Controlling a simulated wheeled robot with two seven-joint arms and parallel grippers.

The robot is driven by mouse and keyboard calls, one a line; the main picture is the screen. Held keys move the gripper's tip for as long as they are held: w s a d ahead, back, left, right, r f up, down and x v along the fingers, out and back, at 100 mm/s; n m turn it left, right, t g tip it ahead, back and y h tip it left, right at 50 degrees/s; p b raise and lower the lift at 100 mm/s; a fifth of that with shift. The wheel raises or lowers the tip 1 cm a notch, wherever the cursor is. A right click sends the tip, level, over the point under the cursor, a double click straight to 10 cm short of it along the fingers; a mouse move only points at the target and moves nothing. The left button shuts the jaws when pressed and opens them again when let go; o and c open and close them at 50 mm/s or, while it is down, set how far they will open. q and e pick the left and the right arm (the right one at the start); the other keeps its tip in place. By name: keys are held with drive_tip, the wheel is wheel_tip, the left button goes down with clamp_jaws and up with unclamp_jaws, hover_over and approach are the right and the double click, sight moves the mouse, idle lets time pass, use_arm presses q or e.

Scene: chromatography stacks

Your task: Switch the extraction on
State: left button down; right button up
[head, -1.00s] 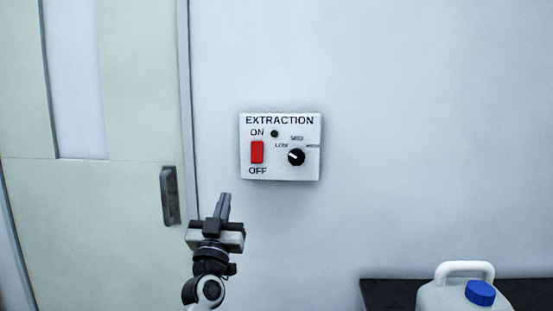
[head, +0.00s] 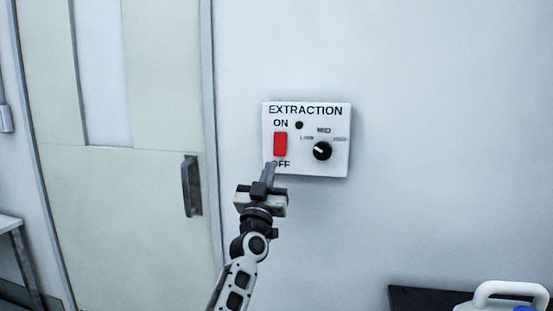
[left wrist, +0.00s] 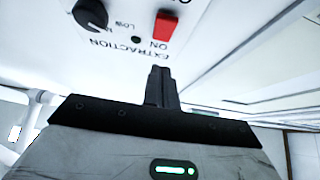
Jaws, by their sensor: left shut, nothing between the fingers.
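The white extraction panel (head: 307,138) is on the wall, with a red rocker switch (head: 280,144) between the ON and OFF labels. A small dark green lamp (head: 299,125) and a black knob (head: 322,151) are beside the switch. My left gripper (head: 270,168) is shut and empty, its tips just below the red switch and over part of the OFF label. Whether it touches the panel, I cannot tell. In the left wrist view the red switch (left wrist: 166,27) and knob (left wrist: 91,15) show beyond the shut fingers (left wrist: 160,80). My right gripper is not in view.
A pale door with a dark handle (head: 191,186) is left of the panel. A dark bench top (head: 425,297) with a white jug (head: 508,297) is at lower right. A table edge (head: 12,224) shows at far left. The wall around the panel is bare.

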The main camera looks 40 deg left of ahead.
sight(279, 145)
use_arm(q)
drive_tip(key=w+a+b, duration=0.1)
drive_tip(key=w, duration=0.1)
drive_tip(key=w+a+r+b, duration=0.1)
drive_tip(key=w+b, duration=0.1)
drive_tip(key=w+a+b, duration=0.1)
drive_tip(key=w+b, duration=0.1)
drive_tip(key=shift+w+a+r, duration=0.15)
drive_tip(key=shift+a+r, duration=0.1)
drive_tip(key=shift+w+a+r+b, duration=0.15)
drive_tip(key=shift+w+b, duration=0.1)
drive_tip(key=shift+b, duration=0.25)
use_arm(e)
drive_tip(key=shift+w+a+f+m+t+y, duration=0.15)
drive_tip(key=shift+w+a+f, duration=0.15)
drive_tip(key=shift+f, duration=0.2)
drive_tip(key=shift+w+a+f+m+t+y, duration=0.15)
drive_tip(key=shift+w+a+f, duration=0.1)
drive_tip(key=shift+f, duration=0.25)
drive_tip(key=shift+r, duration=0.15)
